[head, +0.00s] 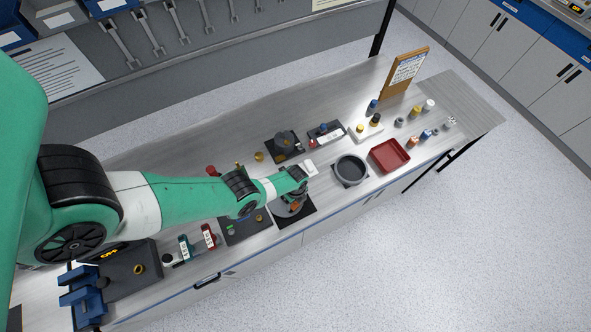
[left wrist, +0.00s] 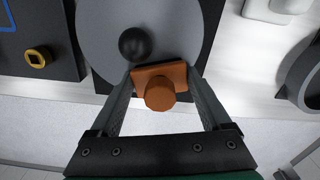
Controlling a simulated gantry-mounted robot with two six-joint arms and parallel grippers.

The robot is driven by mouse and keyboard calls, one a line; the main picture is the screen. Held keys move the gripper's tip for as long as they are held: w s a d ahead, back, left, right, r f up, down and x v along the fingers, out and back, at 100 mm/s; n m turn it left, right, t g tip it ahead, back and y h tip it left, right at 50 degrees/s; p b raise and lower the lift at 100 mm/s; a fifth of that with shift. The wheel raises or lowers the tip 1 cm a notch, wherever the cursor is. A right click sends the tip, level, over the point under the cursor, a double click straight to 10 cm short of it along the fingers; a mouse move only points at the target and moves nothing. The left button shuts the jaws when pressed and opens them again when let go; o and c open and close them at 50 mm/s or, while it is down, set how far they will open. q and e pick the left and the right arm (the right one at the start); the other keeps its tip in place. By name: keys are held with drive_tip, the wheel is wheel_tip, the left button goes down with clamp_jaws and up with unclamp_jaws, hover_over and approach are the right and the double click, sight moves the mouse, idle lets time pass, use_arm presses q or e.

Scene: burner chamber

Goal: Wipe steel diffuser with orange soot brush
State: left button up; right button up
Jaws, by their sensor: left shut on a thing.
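The orange soot brush (left wrist: 160,92) is between the fingers of my left gripper (left wrist: 162,82), which is shut on it; the gripper also shows in the head view (head: 294,198). The steel diffuser is a round grey disc (left wrist: 95,38) with a black ball-shaped knob (left wrist: 133,44), and it lies on a black mat (head: 307,212). The brush is over the disc's near edge, beside the knob. I cannot tell whether the brush touches the disc. In the head view my arm hides part of the disc. My right gripper is not in view.
Right of the diffuser are a grey round bowl (head: 351,169) and a red tray (head: 390,156). A black mat with a brass nut (left wrist: 38,58) lies to the left. Several small bottles and a clipboard stand (head: 404,72) are farther right. Bare bench shows behind.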

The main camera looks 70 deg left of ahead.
use_arm(q)
drive_tip(key=shift+s+d+r+p, duration=0.15)
drive_tip(key=shift+s+d+p, duration=0.25)
drive_tip(key=shift+s, duration=0.2)
drive_tip(key=shift+s+d+f+p, duration=0.2)
drive_tip(key=shift+s+d+p, duration=0.2)
drive_tip(key=shift+s, duration=0.3)
drive_tip(key=shift+w+a+f+b, duration=0.1)
drive_tip(key=shift+w+a+b, duration=0.15)
drive_tip(key=shift+b, duration=0.1)
drive_tip(key=shift+c, duration=0.6)
drive_tip(key=shift+w+a, duration=0.1)
drive_tip(key=shift+w, duration=0.15)
drive_tip(key=shift+w+a, duration=0.1)
drive_tip(key=shift+w, duration=0.1)
drive_tip(key=shift+w+a+b, duration=0.3)
drive_tip(key=shift+w+b, duration=0.2)
drive_tip(key=shift+b, duration=0.05)
drive_tip(key=shift+w+a+r, duration=0.1)
drive_tip(key=shift+w+r, duration=0.1)
drive_tip(key=shift+r, duration=0.1)
drive_tip(key=shift+s+d+p, duration=0.25)
drive_tip(key=shift+s+p, duration=0.05)
drive_tip(key=shift+s, duration=0.15)
drive_tip(key=shift+s+d+f, duration=0.15)
drive_tip(key=shift+s, duration=0.1)
